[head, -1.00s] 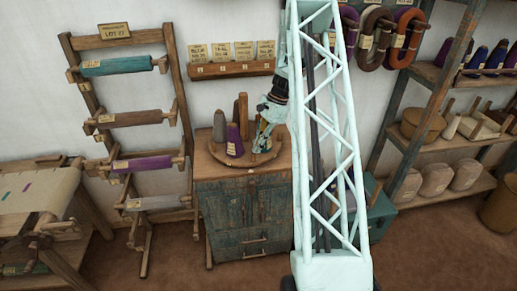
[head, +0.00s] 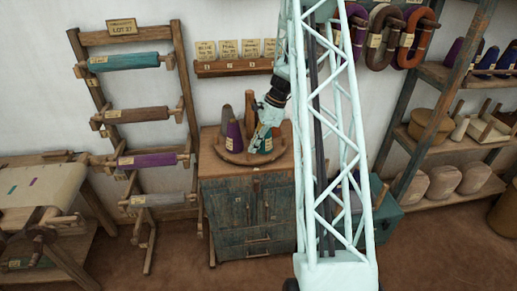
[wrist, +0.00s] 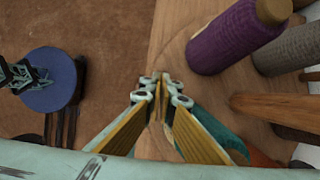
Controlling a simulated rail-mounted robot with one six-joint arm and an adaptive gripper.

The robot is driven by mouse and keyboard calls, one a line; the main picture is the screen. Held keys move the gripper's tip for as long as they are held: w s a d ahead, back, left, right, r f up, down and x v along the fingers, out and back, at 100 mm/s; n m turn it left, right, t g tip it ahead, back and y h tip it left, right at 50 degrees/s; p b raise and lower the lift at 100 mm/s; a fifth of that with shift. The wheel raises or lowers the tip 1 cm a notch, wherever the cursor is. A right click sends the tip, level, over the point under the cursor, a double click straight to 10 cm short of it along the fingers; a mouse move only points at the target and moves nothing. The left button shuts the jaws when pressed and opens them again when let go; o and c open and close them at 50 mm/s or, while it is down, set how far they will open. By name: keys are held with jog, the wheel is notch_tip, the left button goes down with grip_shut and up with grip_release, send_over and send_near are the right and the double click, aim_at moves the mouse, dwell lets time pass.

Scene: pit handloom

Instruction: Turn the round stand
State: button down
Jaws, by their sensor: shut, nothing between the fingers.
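The round stand (head: 238,159) is a wooden disc on top of a small cabinet in the head view. It carries a purple cone (head: 234,136), a grey cone (head: 225,122), an orange cone (head: 286,136) partly hidden behind my arm, and a brown upright post (head: 249,108). My gripper (head: 258,147) points down over the stand, among the cones. In the wrist view my gripper (wrist: 160,106) is shut and empty, beside the purple cone (wrist: 235,36) and a brown wooden piece (wrist: 268,107). A teal shape shows behind the fingers; contact with the stand cannot be told.
The blue-grey cabinet (head: 248,213) bears the stand. A rack of wound rollers (head: 145,115) stands left, a card shelf (head: 232,67) hangs on the wall behind. Shelves (head: 450,145) and a teal chest (head: 385,207) are at the right. Brown floor is open in front.

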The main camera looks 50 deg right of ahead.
aim_at(239, 158)
jog(key=shift+w+a+m+t+h, duration=0.3)
jog(key=shift+w+a+m, duration=1.1)
jog(key=shift+w+a, duration=0.2)
jog(key=shift+w+a+m+h, duration=0.15)
jog(key=shift+w+a+m, duration=0.1)
jog(key=shift+w+m, duration=0.25)
jog(key=shift+w+a+m+h, duration=0.15)
jog(key=shift+w+a+m, duration=0.15)
jog(key=shift+w, duration=0.3)
jog(key=shift+r, duration=0.15)
jog(key=p+v, duration=0.5)
jog(key=v, duration=0.4)
jog(key=shift+s+r+p, duration=0.3)
jog(key=shift+d, duration=0.1)
